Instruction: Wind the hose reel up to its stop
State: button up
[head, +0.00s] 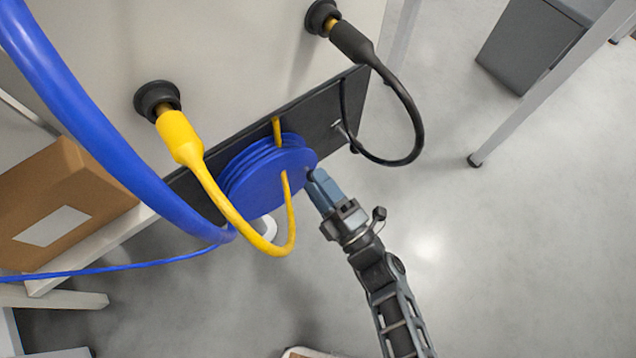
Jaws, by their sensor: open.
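The blue hose reel (258,180) is mounted on the dark panel (304,109) in the middle of the head view. A thick blue hose (110,148) runs from the upper left down to the reel's lower left side. A thin blue line (105,271) also leads away to the left. My gripper (315,178) is at the reel's right edge, with its fingers pointing up and left at the rim. The fingertips overlap a small dark part at the rim, perhaps a crank knob. I cannot tell whether they touch it.
A yellow cable (232,217) hangs from its plug and loops in front of the reel. A black cable (416,128) hangs in a loop at the panel's right end. A cardboard box (70,200) sits at left. Open floor (500,250) lies to the right.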

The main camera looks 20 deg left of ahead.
jog(key=p+v, duration=0.1)
jog(key=v, duration=0.6)
jog(key=shift+s+d+p, duration=0.2)
jog(key=shift+s+p, duration=0.05)
jog(key=shift+p, duration=0.1)
